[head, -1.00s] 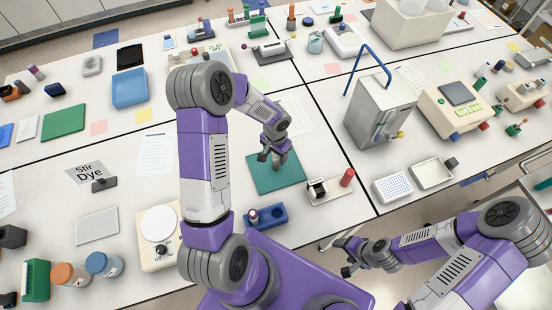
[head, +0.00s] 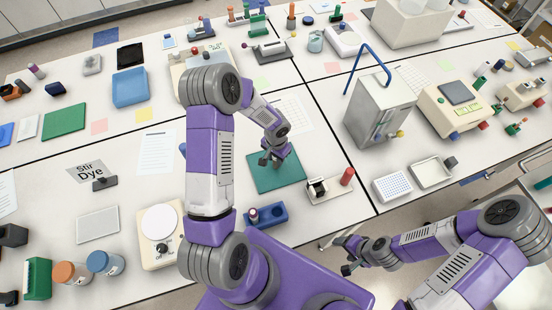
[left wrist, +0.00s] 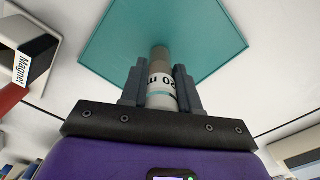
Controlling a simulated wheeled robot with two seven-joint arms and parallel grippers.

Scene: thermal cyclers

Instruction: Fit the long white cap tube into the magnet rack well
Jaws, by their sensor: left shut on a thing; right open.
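My left gripper (head: 268,160) is over the teal mat (head: 262,183) in the head view. In the left wrist view its fingers (left wrist: 161,90) are shut on a tube (left wrist: 163,82) with a white printed label and a greyish end pointing towards the teal mat. The tube's cap cannot be made out. The magnet rack (head: 317,188), black and white, stands right of the mat in the head view. It also shows at the upper left of the left wrist view (left wrist: 38,55), labelled "Magnet", apart from the tube. My right gripper (head: 347,256) is open and empty, lower right.
A red cylinder (head: 347,177) stands beside the magnet rack. A blue block rack (head: 270,215) lies in front of the mat. A white stirrer (head: 160,235) is to the left, and a perforated white rack (head: 392,188) to the right.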

